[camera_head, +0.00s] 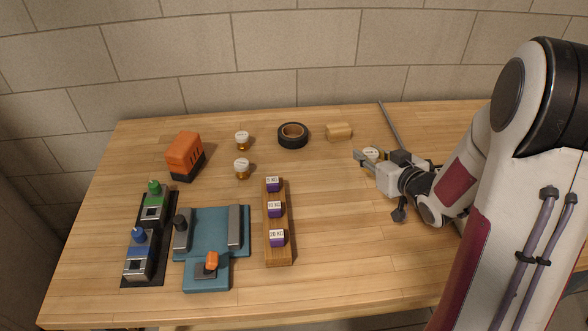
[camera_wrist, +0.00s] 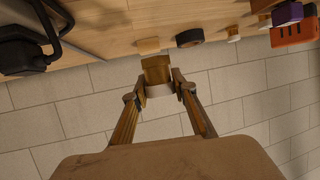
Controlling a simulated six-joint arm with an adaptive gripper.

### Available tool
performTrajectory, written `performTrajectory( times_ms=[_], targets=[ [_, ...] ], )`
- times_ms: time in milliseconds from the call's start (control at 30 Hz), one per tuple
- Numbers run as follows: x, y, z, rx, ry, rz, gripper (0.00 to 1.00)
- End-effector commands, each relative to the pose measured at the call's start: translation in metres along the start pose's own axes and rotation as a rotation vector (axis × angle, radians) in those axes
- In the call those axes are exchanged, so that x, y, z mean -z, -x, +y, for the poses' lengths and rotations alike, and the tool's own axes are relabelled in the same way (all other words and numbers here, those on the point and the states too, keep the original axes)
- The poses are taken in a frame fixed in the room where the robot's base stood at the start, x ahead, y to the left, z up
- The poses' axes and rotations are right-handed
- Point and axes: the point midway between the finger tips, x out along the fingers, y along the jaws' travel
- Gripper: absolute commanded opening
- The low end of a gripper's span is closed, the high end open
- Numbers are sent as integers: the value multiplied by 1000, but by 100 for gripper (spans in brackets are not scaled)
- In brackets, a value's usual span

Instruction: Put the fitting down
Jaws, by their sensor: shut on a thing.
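The fitting is a small brass piece with a white labelled top. My gripper (camera_head: 366,159) is shut on this fitting (camera_head: 371,152) at the right of the table, near the back; its lower part is mostly hidden by the jaws. In the wrist view, the fingertips (camera_wrist: 160,91) close on both sides of the white top, and the brass body (camera_wrist: 156,71) points away toward the table. I cannot tell whether its base touches the table. Two similar fittings stand upright at the back left, one farther back (camera_head: 242,140) and one nearer (camera_head: 242,168).
A wooden rack (camera_head: 278,255) holds purple weights. A teal fixture (camera_head: 208,280), a dark switch tray (camera_head: 157,268) and an orange box (camera_head: 184,153) stand left. The front-right table is clear.

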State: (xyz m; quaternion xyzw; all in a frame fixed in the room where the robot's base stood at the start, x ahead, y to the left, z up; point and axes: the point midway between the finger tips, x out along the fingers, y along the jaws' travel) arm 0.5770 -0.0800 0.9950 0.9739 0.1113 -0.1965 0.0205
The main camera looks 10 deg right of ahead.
Motion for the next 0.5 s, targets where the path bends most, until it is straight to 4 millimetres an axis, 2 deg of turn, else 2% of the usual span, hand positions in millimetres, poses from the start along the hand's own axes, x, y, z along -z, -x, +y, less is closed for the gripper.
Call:
performTrajectory(
  times_ms=[267, 500],
  targets=[
    [8, -34, -53, 114, 61, 3, 4],
    [24, -73, -112, 242, 129, 13, 4]
  ],
)
